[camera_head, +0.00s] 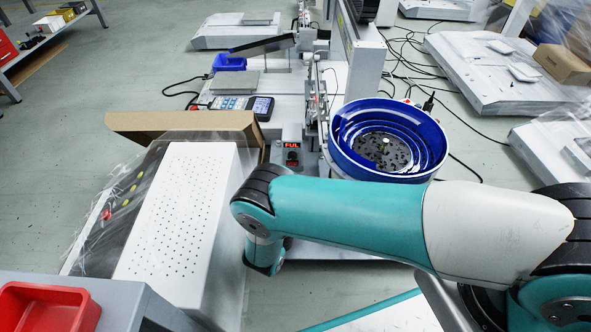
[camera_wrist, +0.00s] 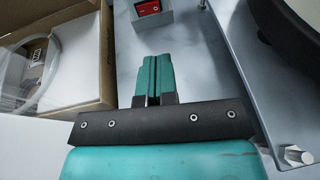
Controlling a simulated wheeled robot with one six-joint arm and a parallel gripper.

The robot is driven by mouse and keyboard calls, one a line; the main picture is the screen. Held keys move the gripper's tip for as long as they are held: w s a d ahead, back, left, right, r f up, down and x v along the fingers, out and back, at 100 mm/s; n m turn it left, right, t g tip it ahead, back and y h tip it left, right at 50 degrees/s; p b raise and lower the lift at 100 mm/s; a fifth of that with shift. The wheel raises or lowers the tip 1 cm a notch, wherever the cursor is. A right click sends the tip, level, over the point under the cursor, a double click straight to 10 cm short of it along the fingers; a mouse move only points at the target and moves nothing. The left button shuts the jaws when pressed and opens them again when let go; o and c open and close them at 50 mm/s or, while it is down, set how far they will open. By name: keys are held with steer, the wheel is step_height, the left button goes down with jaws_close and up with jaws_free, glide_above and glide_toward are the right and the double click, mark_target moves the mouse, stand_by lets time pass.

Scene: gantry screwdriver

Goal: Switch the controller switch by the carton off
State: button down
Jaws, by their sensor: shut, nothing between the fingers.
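The controller (camera_head: 291,155) is a small grey box with a lit red display reading "FUL", beside the carton (camera_head: 185,122). Its red switch (camera_head: 292,163) sits below the display. In the wrist view the red rocker switch (camera_wrist: 148,8) shows at the top edge, on the grey controller box (camera_wrist: 154,20), partly cut off by the frame. The open brown carton (camera_wrist: 103,60) is to its left there. My gripper (camera_wrist: 153,62) is shut and empty, its teal fingertips pointing toward the switch with a gap between. In the head view my arm hides the fingers.
A blue bowl feeder (camera_head: 345,155) stands right of the controller, close to my arm. A white perforated box (camera_head: 180,210) under clear film is at left. A handheld panel (camera_head: 262,108) lies behind the controller. A metal plate with a bolt (camera_wrist: 297,155) borders my gripper's right side.

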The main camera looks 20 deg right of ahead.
mark_target(296, 164)
steer(key=b+x, duration=0.5)
steer(key=x, duration=0.5)
steer(key=shift+w, duration=0.1)
steer(key=shift+w+d+r+b, duration=0.1)
steer(key=shift+w+d+b, duration=0.1)
steer(key=shift+w+b, duration=0.2)
steer(key=shift+w+d+r, duration=0.15)
steer(key=shift+w, duration=0.2)
